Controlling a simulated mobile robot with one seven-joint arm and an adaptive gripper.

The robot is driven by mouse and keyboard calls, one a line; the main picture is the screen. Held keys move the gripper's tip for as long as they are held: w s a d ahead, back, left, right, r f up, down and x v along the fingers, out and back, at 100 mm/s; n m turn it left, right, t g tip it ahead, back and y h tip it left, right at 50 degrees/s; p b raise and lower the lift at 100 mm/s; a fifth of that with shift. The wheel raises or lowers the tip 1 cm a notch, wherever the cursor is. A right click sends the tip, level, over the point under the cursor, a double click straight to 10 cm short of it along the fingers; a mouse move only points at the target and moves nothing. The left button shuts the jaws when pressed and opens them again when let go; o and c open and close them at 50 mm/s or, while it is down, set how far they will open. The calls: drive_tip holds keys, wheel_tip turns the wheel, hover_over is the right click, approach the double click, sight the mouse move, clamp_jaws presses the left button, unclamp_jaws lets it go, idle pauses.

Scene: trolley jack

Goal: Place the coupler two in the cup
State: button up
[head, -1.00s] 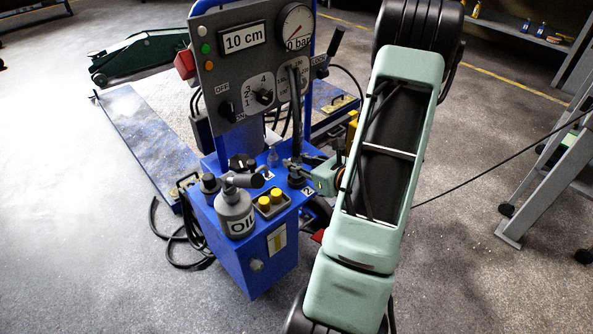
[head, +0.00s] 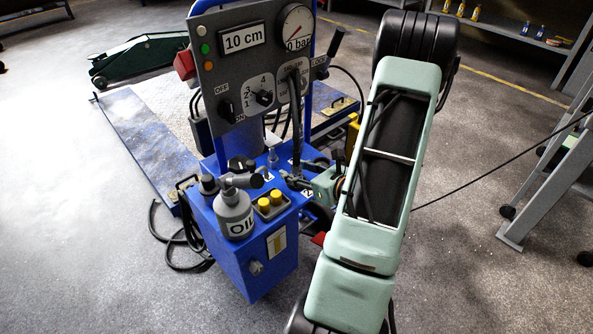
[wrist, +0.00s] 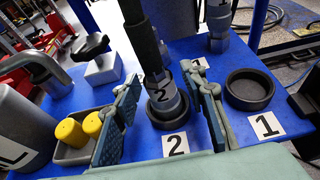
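Coupler two (wrist: 160,88), a grey metal cylinder marked 2 on a dark hose, stands roughly upright in the wrist view. Its lower end appears to sit inside the dark round cup (wrist: 166,121) behind the label 2 (wrist: 175,145); the cup's floor is hidden. My gripper (wrist: 165,105) is open, with one finger on each side of the coupler. A gap shows at the left finger; the right finger is close, and I cannot tell whether it touches. In the head view my gripper (head: 305,184) is low over the blue cabinet top, and the coupler is hard to make out.
An empty dark cup (wrist: 250,88) with label 1 is at the right. Another coupler (wrist: 218,30) stands behind. At the left are a tray with yellow caps (wrist: 72,132), a black-handled knob (wrist: 98,58) and an oil can (head: 235,213). The control panel (head: 245,85) rises behind.

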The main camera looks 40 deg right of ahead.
drive_tip(key=shift+r, duration=0.25)
drive_tip(key=p+v, duration=0.2)
drive_tip(key=v, duration=0.9)
drive_tip(key=shift+s, duration=0.45)
drive_tip(key=shift+r, duration=0.1)
